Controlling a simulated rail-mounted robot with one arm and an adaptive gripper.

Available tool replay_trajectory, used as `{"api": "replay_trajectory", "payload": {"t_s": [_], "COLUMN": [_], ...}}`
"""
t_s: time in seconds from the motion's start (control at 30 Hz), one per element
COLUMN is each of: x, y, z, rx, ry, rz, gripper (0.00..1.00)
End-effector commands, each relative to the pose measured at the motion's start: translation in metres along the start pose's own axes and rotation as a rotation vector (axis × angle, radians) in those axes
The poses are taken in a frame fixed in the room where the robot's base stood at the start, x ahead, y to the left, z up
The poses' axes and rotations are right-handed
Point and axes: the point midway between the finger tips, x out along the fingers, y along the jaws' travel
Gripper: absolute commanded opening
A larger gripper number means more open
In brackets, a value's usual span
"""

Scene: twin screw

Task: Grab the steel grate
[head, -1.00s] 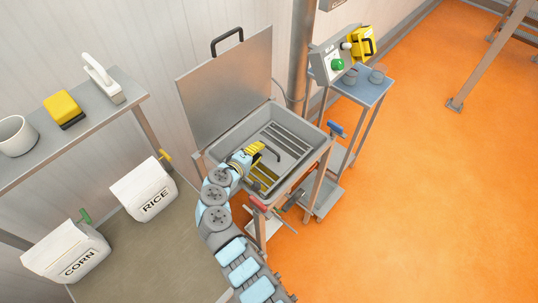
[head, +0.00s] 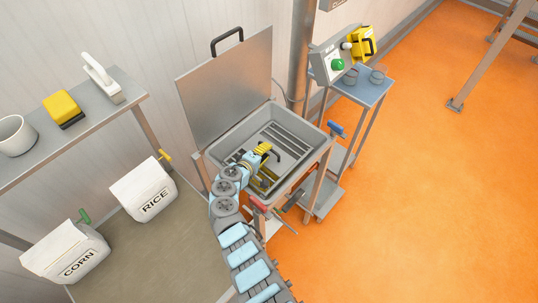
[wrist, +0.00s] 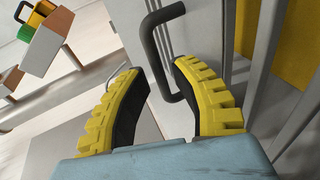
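The steel grate (head: 290,139) lies inside the grey open hopper (head: 221,151), its parallel bars showing beyond my gripper. My gripper (head: 265,150) is over the near part of the hopper in the head view and hides part of the grate. In the wrist view my gripper (wrist: 157,68) has its two yellow fingers with dark pads spread apart. A dark bent handle (wrist: 153,42) shows between and beyond the fingertips, its lower end near the right finger. No grip on it shows; I cannot tell whether it touches a finger.
The raised lid (head: 228,85) stands behind the hopper. A control box with a green button (head: 337,65) and a small blue table (head: 367,90) stand to the right. RICE (head: 145,192) and CORN (head: 68,252) bags sit on the left. Orange floor at right is mostly clear.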

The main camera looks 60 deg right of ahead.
Motion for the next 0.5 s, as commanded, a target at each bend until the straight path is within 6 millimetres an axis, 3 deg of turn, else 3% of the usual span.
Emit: {"api": "replay_trajectory", "payload": {"t_s": [0.23,0.5], "x": [0.020,0.025], "y": [0.001,0.001], "z": [-0.001,-0.001], "rx": [0.001,0.001], "ry": [0.000,0.001], "rz": [0.002,0.001], "gripper": [0.26,0.26]}}
